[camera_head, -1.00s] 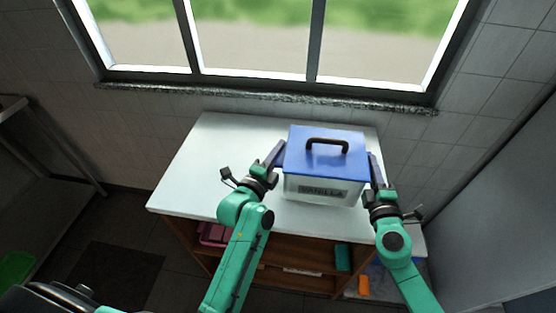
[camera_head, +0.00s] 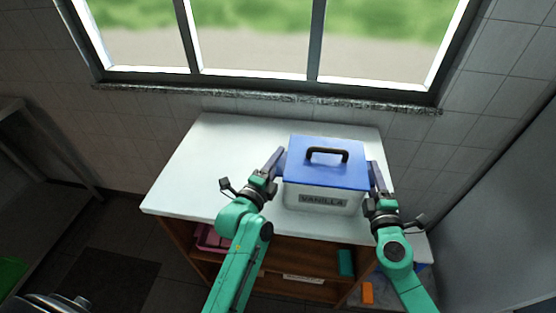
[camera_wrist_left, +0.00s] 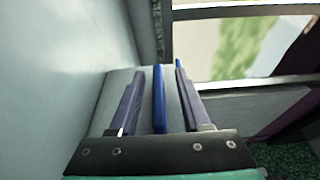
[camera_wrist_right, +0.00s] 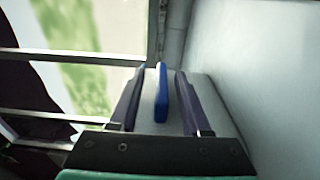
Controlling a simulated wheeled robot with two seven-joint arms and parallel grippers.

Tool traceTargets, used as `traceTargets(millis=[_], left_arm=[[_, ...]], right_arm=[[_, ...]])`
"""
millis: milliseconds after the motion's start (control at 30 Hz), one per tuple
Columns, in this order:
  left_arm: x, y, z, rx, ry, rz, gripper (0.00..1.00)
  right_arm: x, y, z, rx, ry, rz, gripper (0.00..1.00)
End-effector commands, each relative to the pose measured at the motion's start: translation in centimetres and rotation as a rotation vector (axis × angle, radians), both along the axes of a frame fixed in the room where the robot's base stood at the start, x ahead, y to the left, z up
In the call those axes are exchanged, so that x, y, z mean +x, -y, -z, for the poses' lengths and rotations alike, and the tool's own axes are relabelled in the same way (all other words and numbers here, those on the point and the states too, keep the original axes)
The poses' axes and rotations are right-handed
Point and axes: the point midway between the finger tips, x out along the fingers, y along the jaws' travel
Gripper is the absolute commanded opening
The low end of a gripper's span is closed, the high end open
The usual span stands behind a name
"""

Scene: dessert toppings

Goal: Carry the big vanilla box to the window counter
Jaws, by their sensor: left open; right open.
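The big vanilla box (camera_head: 325,194), pale with a blue lid, a dark handle on top and a VANILLA label in front, is upright on the white counter (camera_head: 195,180) under the window, right of the counter's middle. My left gripper (camera_head: 277,158) is at the box's left side and my right gripper (camera_head: 373,170) at its right side. In the left wrist view, a blue edge (camera_wrist_left: 159,98) stands between open fingers, with gaps on both sides. The right wrist view shows a similar blue edge (camera_wrist_right: 161,95) between open fingers. Finger contact with the box's sides cannot be told.
The window sill (camera_head: 260,98) runs behind the counter. The counter's left part is bare. Shelves under it hold a pink item (camera_head: 212,239), a teal item (camera_head: 345,262) and an orange item (camera_head: 367,292). A grey panel (camera_head: 505,200) stands at the right.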

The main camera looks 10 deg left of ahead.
Motion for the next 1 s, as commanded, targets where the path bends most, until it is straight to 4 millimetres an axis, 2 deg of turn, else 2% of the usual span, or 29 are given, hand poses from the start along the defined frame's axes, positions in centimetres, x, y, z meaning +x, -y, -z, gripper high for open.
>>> traceTargets(millis=[133,300,400,500,633,767,1000], left_arm=[[-2.8,-0.6,0.2,0.003,-0.005,0.002,0.47],[-7.6,-1.6,0.2,0.003,-0.007,0.003,0.47],[-9.7,-2.1,0.1,0.003,-0.003,0.002,0.47],[-11.0,-2.4,0.1,0.002,-0.003,0.001,0.47],[-11.5,-2.5,0.0,0.0,0.0,0.001,0.47],[-11.5,-2.5,-0.1,0.0,0.0,0.001,0.47],[-11.4,-2.5,0.0,0.0,0.0,0.001,0.47]], right_arm=[[0.0,0.0,0.0,0.0,0.0,-0.001,0.47],[0.0,0.0,0.0,0.0,0.0,-0.001,0.47],[0.0,0.0,0.0,0.0,0.0,-0.001,0.47],[0.0,0.0,0.0,0.0,-0.001,-0.001,0.47],[-0.6,0.1,0.1,-0.001,-0.001,-0.001,0.47],[-3.0,0.4,0.2,-0.002,-0.004,-0.003,0.47],[-9.5,1.5,0.1,-0.004,-0.004,-0.004,0.47]])
